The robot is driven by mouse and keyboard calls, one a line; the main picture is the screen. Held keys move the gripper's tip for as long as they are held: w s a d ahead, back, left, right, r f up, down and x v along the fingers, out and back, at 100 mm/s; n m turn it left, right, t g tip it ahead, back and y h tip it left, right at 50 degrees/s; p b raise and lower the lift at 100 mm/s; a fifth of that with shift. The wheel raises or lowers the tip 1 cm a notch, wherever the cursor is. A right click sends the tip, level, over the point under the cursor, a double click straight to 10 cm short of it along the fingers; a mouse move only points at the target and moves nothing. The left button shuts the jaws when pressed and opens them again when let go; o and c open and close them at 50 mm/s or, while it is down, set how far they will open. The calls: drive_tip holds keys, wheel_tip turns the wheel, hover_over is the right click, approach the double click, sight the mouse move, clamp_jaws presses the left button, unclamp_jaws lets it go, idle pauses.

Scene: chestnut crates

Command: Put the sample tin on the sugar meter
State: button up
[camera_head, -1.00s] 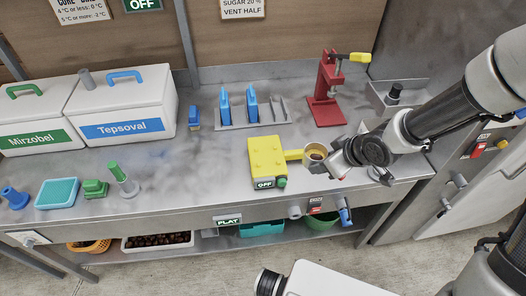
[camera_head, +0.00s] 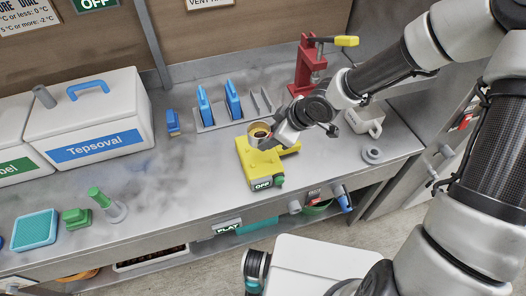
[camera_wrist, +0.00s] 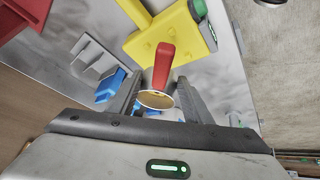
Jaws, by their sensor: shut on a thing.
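The tin appears held above the meter; I cannot tell the exact gap. In the wrist view the tin (camera_wrist: 155,99) sits between the two fingers, with a red piece (camera_wrist: 163,66) sticking out beyond it. The meter (camera_wrist: 172,38) lies past them.
A grey rack with blue-handled tools (camera_head: 220,115) stands behind the meter. A white Tepsoval box (camera_head: 90,122) is at the left.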

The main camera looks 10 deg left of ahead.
wheel_tip(320, 180, down, 8)
drive_tip(key=b, duration=0.3)
drive_tip(key=shift+r, duration=0.1)
drive_tip(key=o, duration=1.5)
drive_tip(key=shift+c, duration=0.2)
drive_tip(key=shift+r, duration=0.1)
drive_tip(key=p+v, duration=0.3)
drive_tip(key=v, duration=0.9)
